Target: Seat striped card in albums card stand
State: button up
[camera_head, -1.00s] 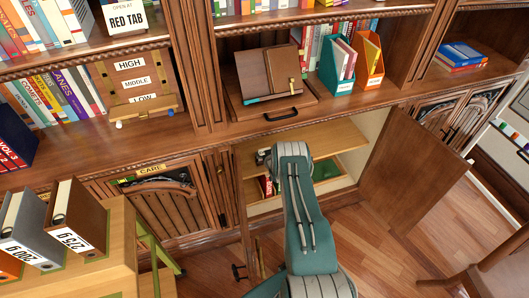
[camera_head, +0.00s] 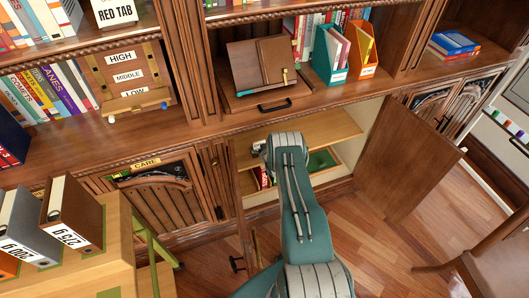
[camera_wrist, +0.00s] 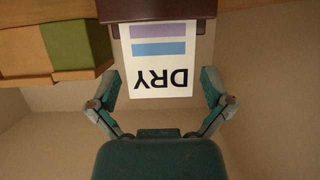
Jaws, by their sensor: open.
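In the wrist view a white card (camera_wrist: 158,75) with a purple stripe, a blue stripe and the upside-down letters DRY is upright against a dark brown block (camera_wrist: 158,10). My gripper (camera_wrist: 160,85) is open, one finger on each side of the card. I cannot tell whether either finger touches it. In the head view my arm reaches into the open lower cupboard (camera_head: 340,128); the gripper and card are hidden there. I cannot pick out the albums card stand with certainty.
A green box (camera_wrist: 75,40) stands left of the card in the wrist view. The cupboard's open door (camera_head: 400,160) is right of my arm. A wooden cabinet top with ring binders (camera_head: 75,215) is at left; a chair (camera_head: 490,250) is at lower right.

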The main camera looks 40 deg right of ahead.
jog(key=v, duration=1.1)
dwell(0.5)
